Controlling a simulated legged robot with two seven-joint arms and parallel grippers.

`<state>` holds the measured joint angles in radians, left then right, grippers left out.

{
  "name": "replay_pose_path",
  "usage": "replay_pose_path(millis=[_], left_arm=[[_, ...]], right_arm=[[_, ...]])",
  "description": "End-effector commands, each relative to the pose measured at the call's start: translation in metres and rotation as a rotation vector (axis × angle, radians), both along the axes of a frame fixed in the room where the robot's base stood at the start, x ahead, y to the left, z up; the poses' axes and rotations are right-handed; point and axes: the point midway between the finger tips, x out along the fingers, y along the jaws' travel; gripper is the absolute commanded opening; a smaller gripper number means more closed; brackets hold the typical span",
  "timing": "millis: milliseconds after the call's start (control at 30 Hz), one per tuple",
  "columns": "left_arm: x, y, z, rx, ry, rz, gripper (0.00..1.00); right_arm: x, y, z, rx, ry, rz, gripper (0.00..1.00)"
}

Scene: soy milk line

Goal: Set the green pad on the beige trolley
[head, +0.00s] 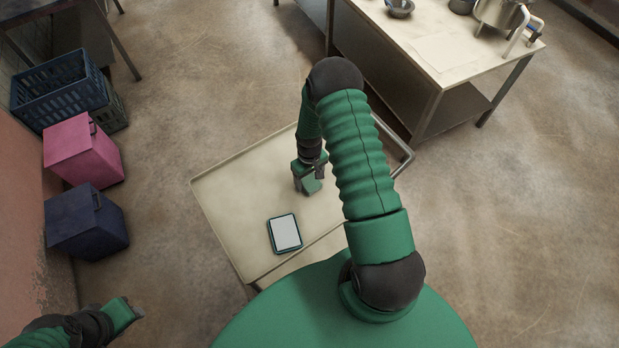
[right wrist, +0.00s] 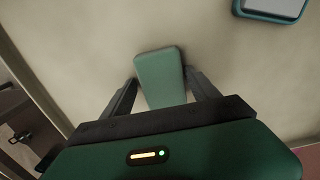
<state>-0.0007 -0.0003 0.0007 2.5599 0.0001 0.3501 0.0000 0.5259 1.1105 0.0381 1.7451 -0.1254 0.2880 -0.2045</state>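The green pad (right wrist: 160,78) is a light green block with rounded corners. In the right wrist view it is between the two dark fingers of my right gripper (right wrist: 161,77), close to both tips, over the beige top. In the head view it shows at my right gripper (head: 309,176), low over the beige trolley (head: 235,200). Whether the fingers press on it, and whether it touches the trolley, I cannot tell. My left gripper (head: 131,308) is at the lower left, off the trolley, and its finger state is unclear.
A tablet-like item with a pale face and teal frame (head: 285,233) lies on the trolley near the pad. A table (head: 440,55) with bowls and a pot stands at the upper right. Blue crates (head: 58,90), a pink box (head: 82,150) and a navy box (head: 87,222) line the left wall.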

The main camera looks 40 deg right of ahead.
Motion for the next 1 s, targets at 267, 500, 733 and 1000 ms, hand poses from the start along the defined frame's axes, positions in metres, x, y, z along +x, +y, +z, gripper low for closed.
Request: replay_pose_path(millis=[267, 500, 733, 1000], left_arm=[[0.0, 0.001, -0.001, 0.0, 0.0, 0.002, 0.36], [0.0, 0.001, -0.006, 0.0, 0.0, 0.001, 0.36], [0.0, 0.0, -0.017, 0.0, 0.0, 0.001, 0.36], [0.0, 0.001, -0.02, 0.0, 0.0, 0.001, 0.36]], right_arm=[[-0.001, 0.001, 0.0, 0.0, 0.002, 0.0, 0.75], [0.0, -0.002, 0.022, 0.0, -0.003, -0.001, 0.75], [0.0, -0.001, 0.082, 0.0, -0.003, 0.0, 0.75], [0.001, 0.009, 0.127, -0.004, -0.007, 0.012, 0.75]])
